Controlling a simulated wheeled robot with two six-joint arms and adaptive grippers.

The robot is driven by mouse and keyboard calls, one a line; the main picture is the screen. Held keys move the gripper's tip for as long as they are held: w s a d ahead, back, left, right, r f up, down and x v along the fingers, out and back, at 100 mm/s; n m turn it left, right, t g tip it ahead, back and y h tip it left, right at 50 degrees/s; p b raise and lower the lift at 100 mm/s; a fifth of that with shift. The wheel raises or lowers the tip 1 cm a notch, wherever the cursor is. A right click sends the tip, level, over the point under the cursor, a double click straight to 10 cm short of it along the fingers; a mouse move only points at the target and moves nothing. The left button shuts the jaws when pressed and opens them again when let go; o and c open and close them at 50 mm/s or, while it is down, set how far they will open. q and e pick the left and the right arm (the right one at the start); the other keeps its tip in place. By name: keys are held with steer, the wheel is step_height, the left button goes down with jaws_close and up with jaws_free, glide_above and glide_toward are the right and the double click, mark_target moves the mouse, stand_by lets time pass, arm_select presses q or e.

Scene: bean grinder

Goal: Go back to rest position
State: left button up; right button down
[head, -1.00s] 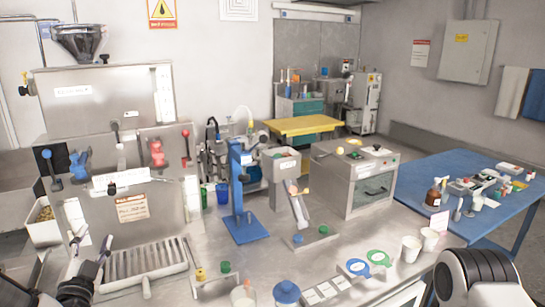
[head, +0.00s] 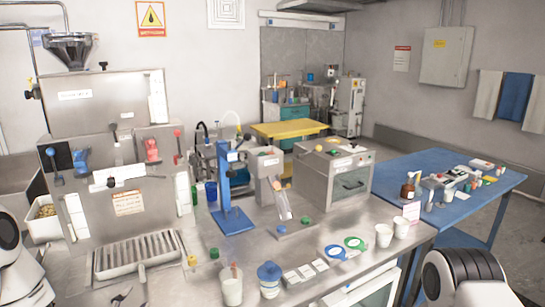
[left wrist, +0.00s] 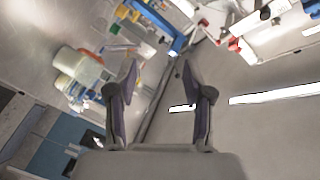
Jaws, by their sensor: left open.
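My left gripper (left wrist: 160,78) is open and empty in the left wrist view, its two dark fingers apart. In the head view, small dark tips at the bottom left edge look like its fingers, low in front of the drip tray (head: 140,262). The steel grinder machine (head: 108,178) with its dark funnel hopper (head: 70,50) stands at the left. My right gripper is out of the head view; only a white and black part of my right arm shows at the bottom right.
A blue stand (head: 232,218), a steel box machine (head: 335,180), a white cup (head: 231,288), a blue-lidded jar (head: 269,278) and two paper cups (head: 384,236) stand on the steel counter (head: 290,232). A blue table (head: 472,200) is at the right.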

arm_select(q)
steer(key=s+d+f+n+g+h, duration=0.1)
steer(key=s+d+f+g, duration=0.4)
steer(key=s+f, duration=0.4)
steer(key=s+d+f+n+g+h, duration=0.1)
steer(key=s+d+f+g, duration=0.4)
steer(key=f, duration=0.5)
steer(key=s+f+n+g, duration=0.1)
steer(key=s+n+g, duration=0.2)
steer(key=s, duration=0.6)
steer(key=s+f+n+g+y, duration=0.1)
steer(key=s+f+n+g, duration=0.1)
steer(key=s+n, duration=0.4)
steer(key=s+g, duration=0.1)
steer(key=s, duration=0.1)
steer(key=shift+s+d+f+g, duration=0.15)
steer(key=shift+s+f+g, duration=0.15)
steer(key=shift+s+g, duration=0.1)
